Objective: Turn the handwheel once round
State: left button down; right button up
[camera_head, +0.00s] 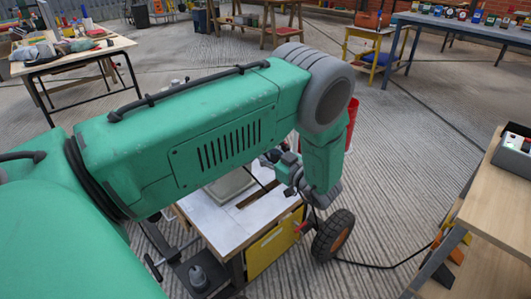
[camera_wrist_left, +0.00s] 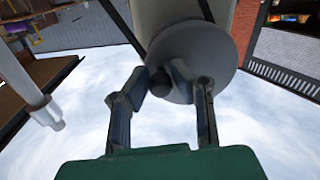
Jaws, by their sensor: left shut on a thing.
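In the left wrist view a grey round disc (camera_wrist_left: 205,50), which I take to be the handwheel, fills the upper middle. A dark knob (camera_wrist_left: 158,82) stands out at its lower left. My left gripper (camera_wrist_left: 158,74) has its two fingers on either side of this knob, shut on it. In the head view my green left arm reaches across the middle and bends down at the right. The gripper there is small and partly covered by my wrist. The handwheel cannot be made out in that view. My right gripper is not in view.
Below my arm stands a low cart with a pale top (camera_head: 215,220), a yellow panel (camera_head: 272,245) and a black tyre with an orange hub (camera_head: 333,237). A red container (camera_head: 351,122) is partly behind my arm. A wooden table (camera_head: 500,195) stands at right. A cable crosses the floor.

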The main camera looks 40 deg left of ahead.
pick_arm(q)
jog(key=shift+r, duration=0.1)
jog(key=n, duration=0.1)
jog(key=r+n+p, duration=0.1)
jog(key=n, duration=0.3)
jog(key=shift+r+p, duration=0.3)
jog(key=n, duration=0.2)
jog(key=r+n+p, duration=0.1)
jog(key=n, duration=0.2)
jog(key=shift+s+r+n+p, duration=0.2)
jog(key=shift+s+n+p, duration=0.15)
jog(key=shift+n+p, duration=0.05)
jog(key=shift+s+r+n+p, duration=0.15)
jog(key=shift+s+n+p, duration=0.3)
jog(key=shift+n, duration=1.1)
jog(key=shift+s+r+n+p, duration=0.1)
jog(key=shift+s+n+p, duration=0.4)
jog(key=shift+n, duration=1.1)
jog(key=shift+s+r+n+p, duration=0.15)
jog(key=shift+s+n+p, duration=0.3)
jog(key=shift+n, duration=1.1)
jog(key=c, duration=1.4)
grip_release()
jog(key=shift+w+a, duration=0.1)
